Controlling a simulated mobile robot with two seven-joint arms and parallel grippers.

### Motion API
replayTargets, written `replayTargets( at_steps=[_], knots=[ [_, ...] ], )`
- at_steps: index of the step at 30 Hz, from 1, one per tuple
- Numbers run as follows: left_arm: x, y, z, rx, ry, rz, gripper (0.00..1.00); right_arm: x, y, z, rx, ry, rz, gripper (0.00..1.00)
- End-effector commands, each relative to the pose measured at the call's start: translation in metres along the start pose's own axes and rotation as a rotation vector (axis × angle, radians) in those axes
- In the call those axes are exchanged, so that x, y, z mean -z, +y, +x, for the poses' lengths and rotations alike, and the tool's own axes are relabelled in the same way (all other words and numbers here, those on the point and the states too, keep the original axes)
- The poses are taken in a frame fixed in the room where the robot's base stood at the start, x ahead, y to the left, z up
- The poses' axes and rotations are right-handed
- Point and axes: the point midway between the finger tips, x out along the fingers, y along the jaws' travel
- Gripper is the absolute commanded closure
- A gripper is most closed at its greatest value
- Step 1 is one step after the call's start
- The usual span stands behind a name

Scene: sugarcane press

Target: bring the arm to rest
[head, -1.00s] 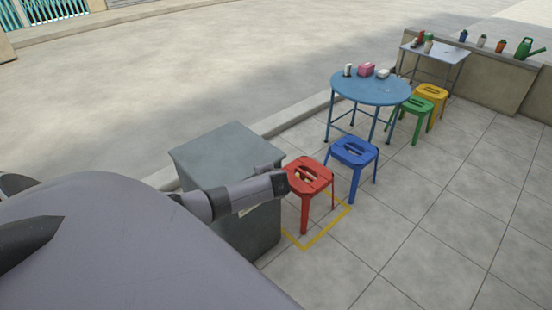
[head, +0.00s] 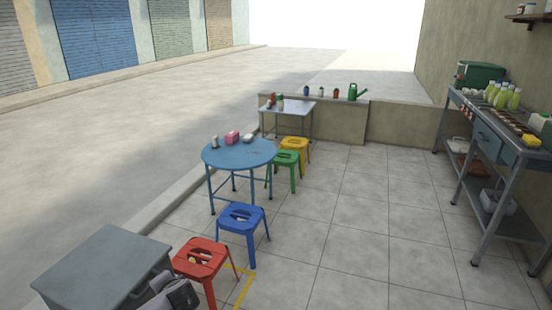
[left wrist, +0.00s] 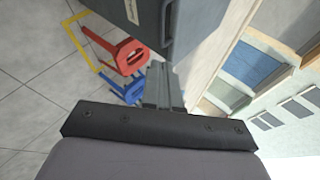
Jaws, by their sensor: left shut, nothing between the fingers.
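In the left wrist view my left gripper (left wrist: 163,86) is shut and empty, its two fingers side by side. Beyond the fingers that view shows a grey cabinet (left wrist: 190,28), a red stool (left wrist: 124,54) and a blue stool (left wrist: 124,95). In the head view part of my left arm shows at the bottom edge, beside the grey cabinet (head: 104,262) and near the red stool (head: 203,258); the fingertips cannot be made out there. My right gripper is in neither view.
The blue stool (head: 241,219) and a round blue table (head: 225,155) stand beyond the red stool. A yellow floor marking (head: 244,288) lies beside it. A metal workbench (head: 488,130) with bottles stands at the right. The tiled floor between is clear.

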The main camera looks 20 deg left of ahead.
Motion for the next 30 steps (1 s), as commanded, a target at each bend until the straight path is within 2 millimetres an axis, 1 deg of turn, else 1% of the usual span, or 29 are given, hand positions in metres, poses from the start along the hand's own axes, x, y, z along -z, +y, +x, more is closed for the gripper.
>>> replayTargets(
  at_steps=[2,4,5,8,9,11,12,14,15,16,18,20,21,24,27,30],
  knots=[
    [-0.001,0.006,-0.002,-0.017,0.010,0.002,1.00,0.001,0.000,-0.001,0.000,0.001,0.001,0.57],
    [-0.001,0.021,-0.008,-0.056,0.038,0.003,1.00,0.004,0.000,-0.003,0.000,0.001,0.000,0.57],
    [-0.002,0.031,-0.012,-0.082,0.058,0.004,1.00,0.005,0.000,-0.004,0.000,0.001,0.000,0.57],
    [-0.005,0.071,-0.033,-0.197,0.142,-0.008,1.00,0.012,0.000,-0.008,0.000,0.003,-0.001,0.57],
    [-0.007,0.088,-0.044,-0.252,0.182,-0.020,1.00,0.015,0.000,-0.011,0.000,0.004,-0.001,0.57],
    [-0.011,0.112,-0.064,-0.332,0.243,-0.046,1.00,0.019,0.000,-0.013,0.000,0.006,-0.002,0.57],
    [-0.013,0.126,-0.078,-0.382,0.284,-0.068,1.00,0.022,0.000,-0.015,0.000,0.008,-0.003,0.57],
    [-0.019,0.143,-0.098,-0.452,0.338,-0.107,1.00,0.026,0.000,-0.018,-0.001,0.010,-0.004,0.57],
    [-0.022,0.152,-0.113,-0.494,0.374,-0.139,1.00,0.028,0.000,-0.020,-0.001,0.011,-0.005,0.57],
    [-0.025,0.157,-0.123,-0.523,0.399,-0.163,1.00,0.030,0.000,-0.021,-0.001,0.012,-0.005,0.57],
    [-0.032,0.166,-0.148,-0.584,0.455,-0.227,1.00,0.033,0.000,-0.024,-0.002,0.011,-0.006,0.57],
    [-0.040,0.170,-0.169,-0.626,0.497,-0.287,1.00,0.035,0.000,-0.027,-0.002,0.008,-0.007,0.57],
    [-0.044,0.170,-0.181,-0.648,0.524,-0.329,1.00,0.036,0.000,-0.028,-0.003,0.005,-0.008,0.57],
    [-0.056,0.164,-0.207,-0.682,0.579,-0.425,1.00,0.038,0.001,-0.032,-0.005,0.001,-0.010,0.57],
    [-0.065,0.155,-0.225,-0.693,0.619,-0.503,1.00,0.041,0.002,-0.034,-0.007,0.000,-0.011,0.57],
    [-0.071,0.148,-0.235,-0.693,0.643,-0.551,1.00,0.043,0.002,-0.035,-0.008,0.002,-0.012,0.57]
  ],
)
